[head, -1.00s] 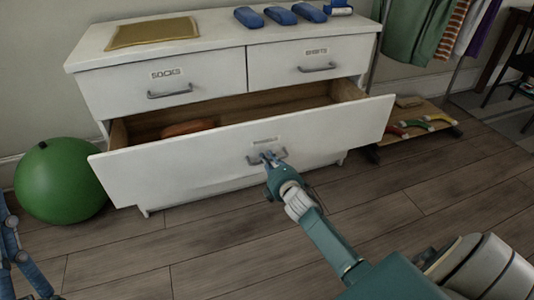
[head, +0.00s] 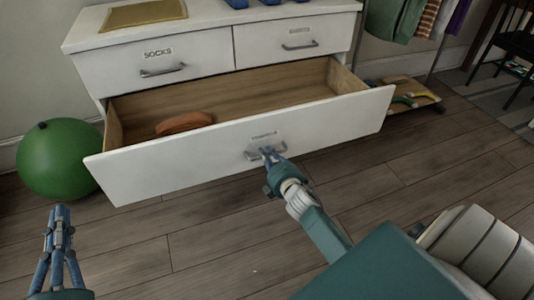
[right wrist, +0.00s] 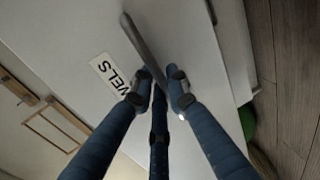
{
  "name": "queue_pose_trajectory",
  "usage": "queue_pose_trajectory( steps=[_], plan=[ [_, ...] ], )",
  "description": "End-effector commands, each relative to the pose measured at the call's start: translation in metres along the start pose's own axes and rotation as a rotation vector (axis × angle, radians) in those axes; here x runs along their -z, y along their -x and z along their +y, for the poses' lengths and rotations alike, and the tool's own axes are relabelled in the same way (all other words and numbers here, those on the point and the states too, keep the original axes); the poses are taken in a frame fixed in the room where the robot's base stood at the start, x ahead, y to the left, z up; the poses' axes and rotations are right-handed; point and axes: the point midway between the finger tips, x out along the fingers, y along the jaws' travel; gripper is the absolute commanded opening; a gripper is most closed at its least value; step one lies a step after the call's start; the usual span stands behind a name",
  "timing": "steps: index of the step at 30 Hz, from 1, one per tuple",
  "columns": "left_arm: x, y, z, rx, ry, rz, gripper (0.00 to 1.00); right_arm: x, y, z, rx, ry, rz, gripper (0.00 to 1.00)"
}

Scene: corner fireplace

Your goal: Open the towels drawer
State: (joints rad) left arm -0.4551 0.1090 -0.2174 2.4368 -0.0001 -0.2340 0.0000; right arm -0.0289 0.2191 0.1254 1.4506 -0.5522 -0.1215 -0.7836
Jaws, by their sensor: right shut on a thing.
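The towels drawer (head: 200,160) is the wide bottom drawer of the white dresser. In the head view it is pulled well out, with its wooden inside exposed. An orange-brown thing (head: 184,122) lies inside at the left. My right gripper (head: 268,152) is shut on the drawer's metal handle (right wrist: 145,50), below the small label. In the right wrist view the fingers meet around the handle, and the label (right wrist: 112,78) shows only "VELS". My left gripper (head: 60,210) is at the lower left, apart from the drawer, fingers pointing up; their spread is unclear.
Above are the shut socks drawer (head: 155,64) and another shut drawer (head: 290,42). A green ball (head: 58,160) lies left of the towels drawer. A low wooden rack (head: 412,96) stands right. The wooden floor in front is clear.

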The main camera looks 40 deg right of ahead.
Motion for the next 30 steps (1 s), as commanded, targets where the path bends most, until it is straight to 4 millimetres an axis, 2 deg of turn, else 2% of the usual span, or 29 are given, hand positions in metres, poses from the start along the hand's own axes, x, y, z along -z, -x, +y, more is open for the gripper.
queue_pose_trajectory(
  steps=[4, 5, 7, 16, 20, 30],
  plan=[
    [0.000, 0.000, 0.000, 0.000, 0.000, 0.001, 0.00, 0.000, 0.000, -0.003, 0.005, 0.000, -0.001, 0.00],
    [0.000, 0.000, 0.000, 0.000, 0.000, 0.001, 0.00, 0.000, 0.000, -0.003, 0.005, 0.000, -0.001, 0.17],
    [0.000, 0.000, 0.000, 0.000, 0.000, 0.001, 0.00, 0.000, 0.000, -0.003, 0.005, 0.000, -0.001, 0.30],
    [0.000, 0.000, 0.000, -0.001, 0.000, 0.001, 0.00, 0.000, 0.001, -0.001, 0.002, 0.000, 0.000, 0.30],
    [0.000, 0.000, 0.000, -0.001, 0.000, 0.001, 0.00, 0.000, 0.011, -0.002, 0.003, 0.001, 0.000, 0.30],
    [0.000, 0.000, 0.000, -0.001, 0.000, 0.001, 0.00, 0.000, 0.080, -0.003, 0.005, 0.001, 0.000, 0.30]
  ],
)
